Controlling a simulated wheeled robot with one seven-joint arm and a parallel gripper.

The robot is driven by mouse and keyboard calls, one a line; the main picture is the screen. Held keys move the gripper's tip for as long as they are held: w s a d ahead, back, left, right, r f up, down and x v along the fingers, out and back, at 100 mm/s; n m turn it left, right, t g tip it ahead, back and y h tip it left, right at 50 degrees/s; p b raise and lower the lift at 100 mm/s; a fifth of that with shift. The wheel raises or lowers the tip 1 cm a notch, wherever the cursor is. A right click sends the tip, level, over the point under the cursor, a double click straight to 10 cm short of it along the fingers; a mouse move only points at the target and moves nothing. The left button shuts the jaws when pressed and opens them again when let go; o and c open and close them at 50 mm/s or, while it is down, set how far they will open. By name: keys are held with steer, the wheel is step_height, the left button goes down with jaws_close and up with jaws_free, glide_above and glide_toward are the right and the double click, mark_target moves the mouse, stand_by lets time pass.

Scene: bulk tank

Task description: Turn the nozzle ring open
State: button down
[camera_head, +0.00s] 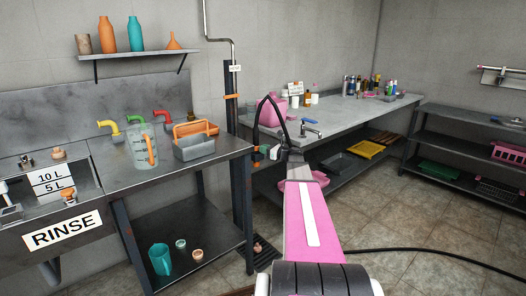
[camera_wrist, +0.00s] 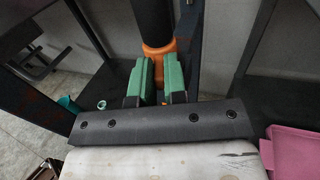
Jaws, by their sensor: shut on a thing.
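The orange nozzle ring (camera_wrist: 160,48) sits around the lower end of a dark vertical tube (camera_wrist: 153,20) in the wrist view. My gripper (camera_wrist: 157,82) has two green pads standing close on either side of the ring's lower orange part, and it is shut on it. The pads hide much of that part, and how far the ring is turned cannot be told. In the head view my gripper (camera_head: 264,152) is at the end of my pink arm, beside the right end of the steel bench, with a small bit of orange at its tip.
The steel bench (camera_head: 100,172) with a grey-and-orange caddy (camera_head: 194,148) and a clear jug (camera_head: 142,148) stands left of my gripper. A long counter (camera_head: 355,118) runs behind. A black hose (camera_head: 430,255) lies across the floor at right. A dark post (camera_head: 232,125) rises behind the bench.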

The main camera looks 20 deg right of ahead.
steer(key=shift+w+d+n+g+y, duration=0.2)
steer(key=shift+w+n+g+y, duration=0.05)
steer(key=shift+n+g+y, duration=0.35)
steer(key=shift+w+d+n+g+y, duration=0.15)
steer(key=shift+w+n+g+y, duration=0.05)
steer(key=shift+n+g+y, duration=0.35)
steer(key=shift+g+y, duration=0.25)
steer(key=shift+g, duration=0.1)
steer(key=c, duration=1.2)
jaws_free()
steer(key=shift+o, duration=0.2)
steer(key=shift+s, duration=0.1)
steer(key=v, duration=1)
steer(key=shift+s+d, duration=0.25)
steer(key=shift+d, duration=0.05)
